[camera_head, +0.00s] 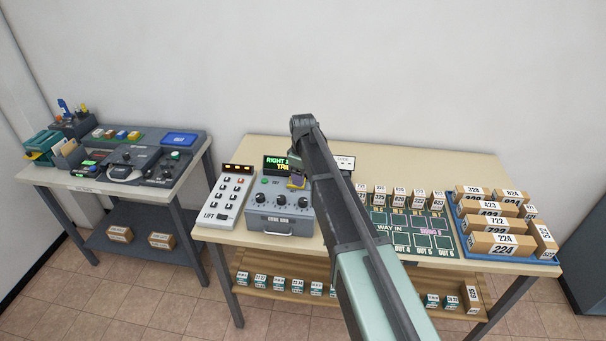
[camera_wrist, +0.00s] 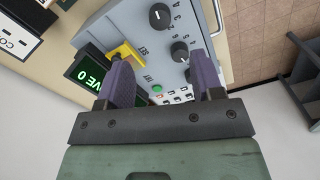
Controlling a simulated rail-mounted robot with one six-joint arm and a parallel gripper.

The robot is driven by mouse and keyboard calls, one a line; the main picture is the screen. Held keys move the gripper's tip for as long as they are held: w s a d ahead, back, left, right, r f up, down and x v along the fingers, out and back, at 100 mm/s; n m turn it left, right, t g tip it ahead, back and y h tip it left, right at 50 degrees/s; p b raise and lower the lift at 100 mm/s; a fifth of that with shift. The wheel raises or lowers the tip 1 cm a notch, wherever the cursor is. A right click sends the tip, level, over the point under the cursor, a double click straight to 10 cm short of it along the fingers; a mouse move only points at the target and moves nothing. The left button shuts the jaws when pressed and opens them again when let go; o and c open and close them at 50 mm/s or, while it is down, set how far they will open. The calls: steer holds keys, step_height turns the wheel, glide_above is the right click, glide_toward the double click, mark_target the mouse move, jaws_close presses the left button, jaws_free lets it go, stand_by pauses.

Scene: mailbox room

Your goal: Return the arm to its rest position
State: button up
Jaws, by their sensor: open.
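My arm reaches out over the right-hand table in the head view, bent at its far end. My gripper (camera_wrist: 162,85) is in the wrist view, its two purple-grey fingers spread apart with nothing held between them. It is in front of the grey control box (camera_head: 280,213), which has three dark knobs and a drawer handle. A yellow piece (camera_wrist: 124,52) on the box shows just beyond the left finger; I cannot tell whether they touch. In the head view the fingers are small and partly hidden by the arm.
A lift keypad (camera_head: 229,198) stands left of the box, with a green-text display (camera_head: 277,165) behind. A green mat (camera_head: 412,230) and a blue tray (camera_head: 466,246) of numbered parcels lie to the right. Another table (camera_head: 88,181) stands left, with a gap between.

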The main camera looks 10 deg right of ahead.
steer(key=shift+f, duration=0.1)
steer(key=s+f+m+b, duration=0.2)
steer(key=s+m, duration=0.3)
steer(key=s, duration=1)
steer(key=s+f+m+b, duration=0.1)
steer(key=s+m, duration=0.4)
steer(key=s, duration=0.9)
steer(key=shift+s+f+b, duration=0.35)
steer(key=shift+b, duration=0.05)
jaws_close()
